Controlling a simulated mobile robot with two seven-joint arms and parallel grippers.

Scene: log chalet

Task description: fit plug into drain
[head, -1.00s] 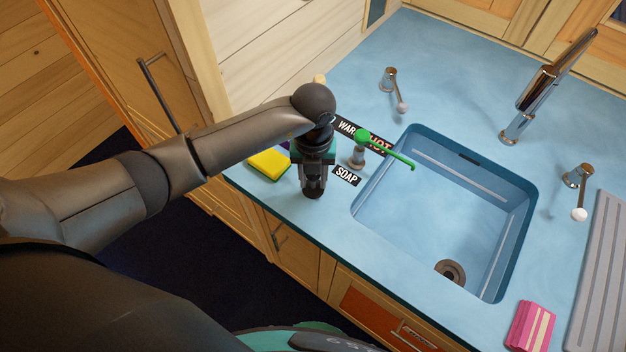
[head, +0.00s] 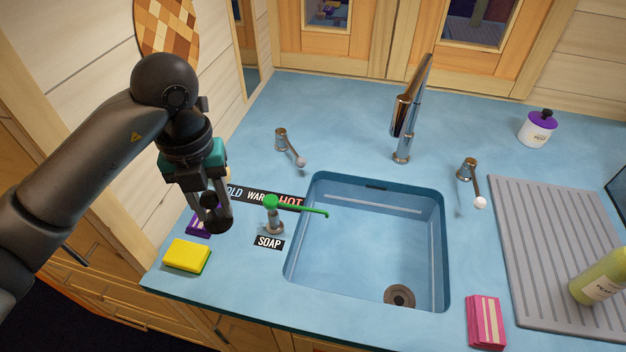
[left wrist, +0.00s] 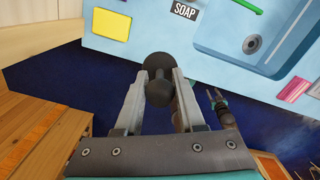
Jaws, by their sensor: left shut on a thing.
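My left gripper (head: 214,212) is shut on a dark round plug (head: 216,222), held above the counter left of the soap pump. In the left wrist view, the plug (left wrist: 158,92) sits between the fingertips, with a wide disc and a rounded knob. The drain (head: 400,296) is a round metal ring with a dark centre in the sink floor, near the front right. It also shows in the left wrist view (left wrist: 252,44). The plug is well to the left of the drain. My right gripper (left wrist: 217,100) shows small and dark in the left wrist view; its jaw state is unclear.
The blue sink (head: 350,250) has a tall faucet (head: 405,115) behind it and two tap handles. A green-topped soap pump (head: 272,212) stands at its left rim. A yellow sponge (head: 187,256), pink sponges (head: 485,322) and a grey drainboard (head: 555,255) lie around it.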

